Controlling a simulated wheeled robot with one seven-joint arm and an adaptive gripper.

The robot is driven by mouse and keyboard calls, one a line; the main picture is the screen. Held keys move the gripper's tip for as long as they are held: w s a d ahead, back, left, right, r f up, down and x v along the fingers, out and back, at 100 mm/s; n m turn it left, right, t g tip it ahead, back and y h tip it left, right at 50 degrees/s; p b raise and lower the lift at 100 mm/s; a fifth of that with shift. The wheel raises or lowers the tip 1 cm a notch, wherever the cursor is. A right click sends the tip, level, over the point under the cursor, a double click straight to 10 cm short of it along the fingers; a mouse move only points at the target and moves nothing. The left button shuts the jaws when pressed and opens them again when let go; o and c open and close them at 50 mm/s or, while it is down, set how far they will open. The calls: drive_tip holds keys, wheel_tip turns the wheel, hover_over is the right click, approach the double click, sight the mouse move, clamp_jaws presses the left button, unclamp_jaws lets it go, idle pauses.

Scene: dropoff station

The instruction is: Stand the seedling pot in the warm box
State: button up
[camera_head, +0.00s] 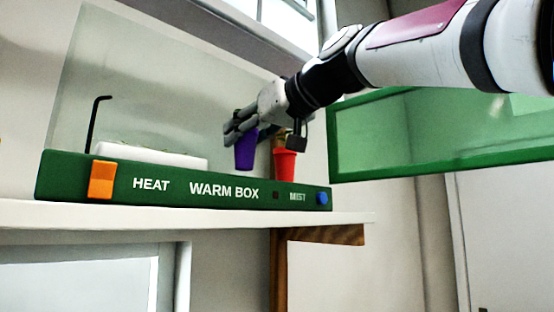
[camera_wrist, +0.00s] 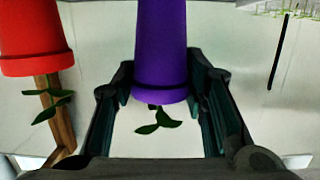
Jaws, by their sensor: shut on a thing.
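My gripper (camera_head: 238,134) is shut on a purple pot (camera_head: 246,153), just above the top edge of the warm box's green front panel (camera_head: 220,201). The wrist view shows the purple pot (camera_wrist: 161,45) between my two fingers, with a small green-leaved seedling (camera_wrist: 157,124) at its rim. The pot looks about upright in the head view; I cannot tell whether its base touches anything. The open green-framed lid or door (camera_head: 430,172) is at the right of the box. The floor of the box is hidden behind the panel.
A red pot (camera_head: 285,166) with a seedling is close to the right of the purple pot; it also shows in the wrist view (camera_wrist: 32,38). A white block (camera_head: 150,155) and a black bent rod (camera_head: 92,125) are at the left. The panel carries an orange switch (camera_head: 101,180) and blue knob (camera_head: 322,198).

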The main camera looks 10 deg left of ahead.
drive_tip(key=shift+f, duration=1.1)
drive_tip(key=shift+f, duration=0.1)
drive_tip(key=o, duration=1.2)
